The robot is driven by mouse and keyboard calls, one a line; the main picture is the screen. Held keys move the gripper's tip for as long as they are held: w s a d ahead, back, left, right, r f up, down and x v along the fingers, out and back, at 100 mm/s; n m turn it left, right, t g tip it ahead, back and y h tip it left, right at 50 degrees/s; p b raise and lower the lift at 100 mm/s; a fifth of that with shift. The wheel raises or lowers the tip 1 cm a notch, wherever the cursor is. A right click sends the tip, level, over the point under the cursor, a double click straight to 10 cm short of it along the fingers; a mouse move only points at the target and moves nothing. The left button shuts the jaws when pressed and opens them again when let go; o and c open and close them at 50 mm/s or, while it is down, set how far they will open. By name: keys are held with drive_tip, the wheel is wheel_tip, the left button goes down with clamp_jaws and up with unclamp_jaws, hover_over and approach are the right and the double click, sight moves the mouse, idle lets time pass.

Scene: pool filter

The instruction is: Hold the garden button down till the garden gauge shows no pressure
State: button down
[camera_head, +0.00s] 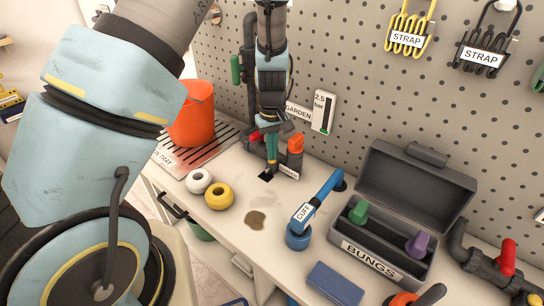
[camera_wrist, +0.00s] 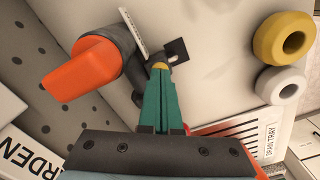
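The garden gauge (camera_head: 323,112) is a narrow upright plate on the pegboard, beside the GARDEN sign (camera_head: 298,112). "2.5 bar" shows at its top; the coloured column is too small to read surely. My gripper (camera_head: 271,150) points down at the garden pipe fitting, left of an orange handle (camera_head: 295,144). In the wrist view, its green fingers (camera_wrist: 160,75) lie together, with a small yellow piece (camera_wrist: 160,66) at their tips. I cannot tell whether this is the garden button or part of the fingertips, nor whether it is pressed. The fingers hide what lies beneath.
An orange bucket (camera_head: 191,113) stands on the drain tray (camera_head: 170,158) to the left. White (camera_head: 198,181) and yellow (camera_head: 219,196) rings lie in front. The blue CUFF tool (camera_head: 318,197) and open BUNGS box (camera_head: 385,262) are to the right.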

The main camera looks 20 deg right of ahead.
drive_tip(key=shift+r, duration=0.1)
wheel_tip(320, 180, up, 7)
drive_tip(key=p, duration=0.6)
idle(0.4)
wheel_tip(320, 180, up, 11)
drive_tip(key=b, duration=0.2)
drive_tip(key=shift+a+f, duration=0.1)
drive_tip(key=shift+f, duration=0.1)
idle(0.4)
